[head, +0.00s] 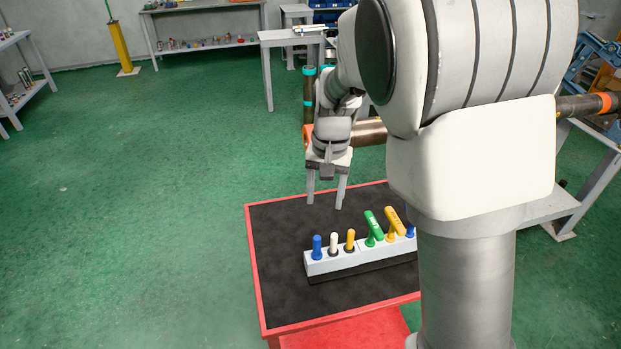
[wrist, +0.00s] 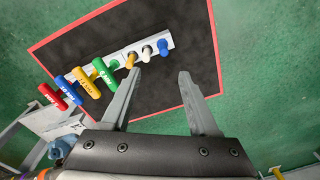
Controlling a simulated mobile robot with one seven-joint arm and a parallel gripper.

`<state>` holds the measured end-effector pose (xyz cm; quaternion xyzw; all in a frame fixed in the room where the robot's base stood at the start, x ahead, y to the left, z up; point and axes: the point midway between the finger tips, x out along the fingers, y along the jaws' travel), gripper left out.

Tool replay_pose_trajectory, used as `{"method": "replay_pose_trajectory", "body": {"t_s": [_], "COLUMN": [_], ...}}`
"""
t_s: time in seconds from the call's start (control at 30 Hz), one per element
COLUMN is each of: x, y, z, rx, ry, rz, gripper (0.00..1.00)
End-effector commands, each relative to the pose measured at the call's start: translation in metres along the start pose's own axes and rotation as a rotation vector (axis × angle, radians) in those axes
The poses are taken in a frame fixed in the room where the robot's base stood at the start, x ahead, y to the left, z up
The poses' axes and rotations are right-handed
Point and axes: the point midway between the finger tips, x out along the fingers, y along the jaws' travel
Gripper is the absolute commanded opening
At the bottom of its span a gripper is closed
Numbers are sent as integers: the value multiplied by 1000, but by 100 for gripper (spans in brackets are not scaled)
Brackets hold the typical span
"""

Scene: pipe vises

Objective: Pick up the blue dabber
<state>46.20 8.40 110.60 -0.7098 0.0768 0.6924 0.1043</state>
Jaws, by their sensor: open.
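The blue dabber (head: 317,247) stands upright in the left end of a white rack (head: 330,264) in the head view. In the wrist view the dabber (wrist: 163,47) is at the rack's right end. My gripper (head: 325,205) is above the table, behind the rack in the head view, fingers pointing down. In the wrist view my gripper (wrist: 160,73) is open and empty, and the blue dabber appears beyond the gap between its fingertips. The gripper is apart from the dabber.
Beside it in the rack are a white dabber (head: 333,243), a yellow dabber (head: 350,240) and green (head: 373,227) and yellow (head: 394,222) T-handles. Blue (wrist: 67,90) and red (wrist: 52,97) T-handles follow. The red-edged table (head: 280,285) has free black surface around the rack.

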Motion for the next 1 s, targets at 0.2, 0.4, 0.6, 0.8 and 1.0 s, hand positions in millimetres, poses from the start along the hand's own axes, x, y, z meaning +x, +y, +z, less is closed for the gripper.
{"method": "replay_pose_trajectory", "body": {"t_s": [0.2,0.4,0.6,0.8,1.0], "x": [25,56,100,135,148], "y": [-11,-9,-8,-6,-7], "z": [-10,-9,-8,-8,-8], "rx": [14,17,16,17,15], "ry": [-19,-24,-24,-22,-20], "rz": [38,44,44,41,40], "gripper": [61,61,61,61,61]}}
